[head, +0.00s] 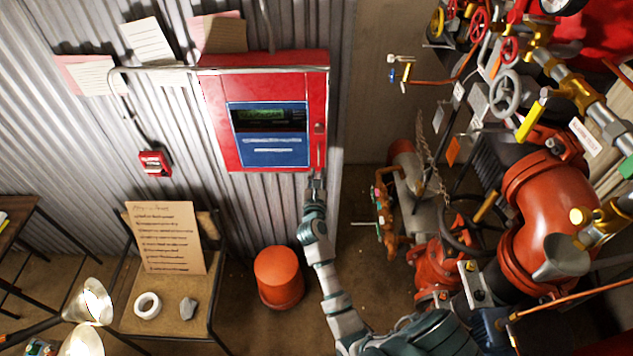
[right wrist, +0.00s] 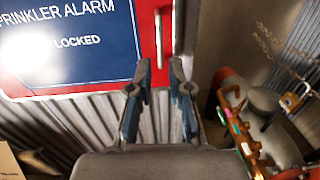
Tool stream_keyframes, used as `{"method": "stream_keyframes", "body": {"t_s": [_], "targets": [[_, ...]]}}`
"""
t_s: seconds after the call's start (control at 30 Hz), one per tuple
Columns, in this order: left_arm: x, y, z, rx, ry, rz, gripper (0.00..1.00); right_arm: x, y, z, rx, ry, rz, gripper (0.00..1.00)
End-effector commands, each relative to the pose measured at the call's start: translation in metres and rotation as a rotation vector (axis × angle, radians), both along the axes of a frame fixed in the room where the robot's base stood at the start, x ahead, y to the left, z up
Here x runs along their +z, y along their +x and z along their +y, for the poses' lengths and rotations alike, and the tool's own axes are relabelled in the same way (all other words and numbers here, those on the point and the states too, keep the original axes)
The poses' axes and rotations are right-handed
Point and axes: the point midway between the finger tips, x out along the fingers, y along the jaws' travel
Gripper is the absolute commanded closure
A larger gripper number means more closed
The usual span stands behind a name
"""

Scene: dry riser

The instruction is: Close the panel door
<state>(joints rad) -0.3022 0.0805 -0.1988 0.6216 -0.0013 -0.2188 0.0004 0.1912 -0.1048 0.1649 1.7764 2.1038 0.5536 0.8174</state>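The red alarm panel (head: 215,110) is mounted on the corrugated wall in the head view. Its front carries a small green display and a blue label (head: 270,149). The front looks nearly flush with the box; I cannot tell whether a small gap is left. My right gripper (head: 315,178) is just below the panel's lower right corner. In the right wrist view its fingers (right wrist: 160,80) are apart and empty, with the handle ahead between them. My left gripper is out of view.
Red pipes (head: 545,200) and valves crowd the right side. An orange bucket (head: 279,276) stands on the floor below the panel. A small red alarm box (head: 155,164) is on the wall.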

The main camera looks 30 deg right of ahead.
Motion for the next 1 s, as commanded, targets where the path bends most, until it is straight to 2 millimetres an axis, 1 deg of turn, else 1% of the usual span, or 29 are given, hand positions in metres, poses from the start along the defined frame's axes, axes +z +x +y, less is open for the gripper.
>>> {"method": "stream_keyframes", "body": {"t_s": [0.03, 0.1, 0.23, 0.37, 0.8, 0.87, 0.93, 0.97, 1.0], "targets": [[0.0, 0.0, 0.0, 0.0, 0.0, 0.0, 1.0, -0.001, -0.008, 0.006, 0.001, 0.002, 0.001, 0.81], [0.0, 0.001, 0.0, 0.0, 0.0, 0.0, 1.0, -0.001, -0.015, 0.012, 0.001, 0.001, 0.001, 0.81], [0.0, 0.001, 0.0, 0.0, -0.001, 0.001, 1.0, 0.0, -0.024, 0.018, 0.001, 0.0, 0.0, 0.81], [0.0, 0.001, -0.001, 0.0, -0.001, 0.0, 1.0, 0.0, -0.026, 0.02, 0.0, -0.001, 0.0, 0.81], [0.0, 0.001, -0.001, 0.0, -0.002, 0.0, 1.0, 0.0, -0.026, 0.02, 0.001, -0.004, 0.002, 0.81], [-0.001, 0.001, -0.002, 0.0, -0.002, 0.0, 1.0, -0.007, -0.025, 0.022, 0.005, -0.032, 0.023, 0.81], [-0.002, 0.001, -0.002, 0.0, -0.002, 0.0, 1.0, -0.025, -0.023, 0.027, 0.018, -0.125, 0.089, 0.81], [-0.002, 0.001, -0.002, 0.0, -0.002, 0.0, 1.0, -0.038, -0.022, 0.031, 0.029, -0.189, 0.132, 0.81], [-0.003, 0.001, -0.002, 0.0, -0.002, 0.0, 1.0, -0.06, -0.022, 0.038, 0.054, -0.3, 0.207, 0.81]]}}
